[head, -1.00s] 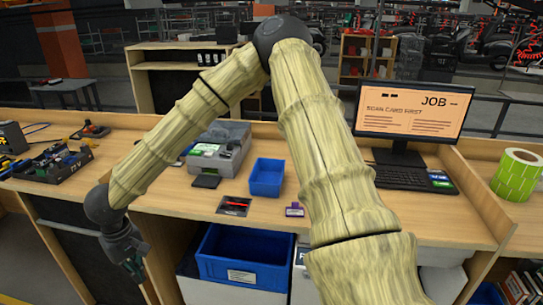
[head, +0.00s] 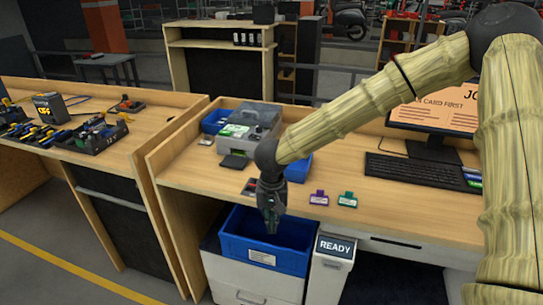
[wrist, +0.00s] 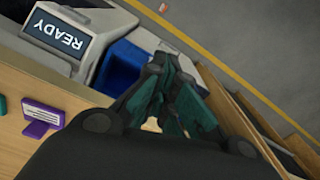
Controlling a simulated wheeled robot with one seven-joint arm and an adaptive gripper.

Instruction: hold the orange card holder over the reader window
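I see no orange card holder for certain in either view. A small reddish item (wrist: 163,8) lies on the floor at the top of the wrist view, too small to identify. A purple card holder (head: 319,198) and a green card holder (head: 347,200) are on the desk; the purple one also shows in the wrist view (wrist: 42,118).
A blue bin (head: 232,245) stands below the desk edge, beside a white unit with a READY screen (head: 335,247). A grey machine (head: 248,128), a small blue tray (head: 299,167), a keyboard (head: 415,170) and a monitor (head: 437,112) occupy the desk.

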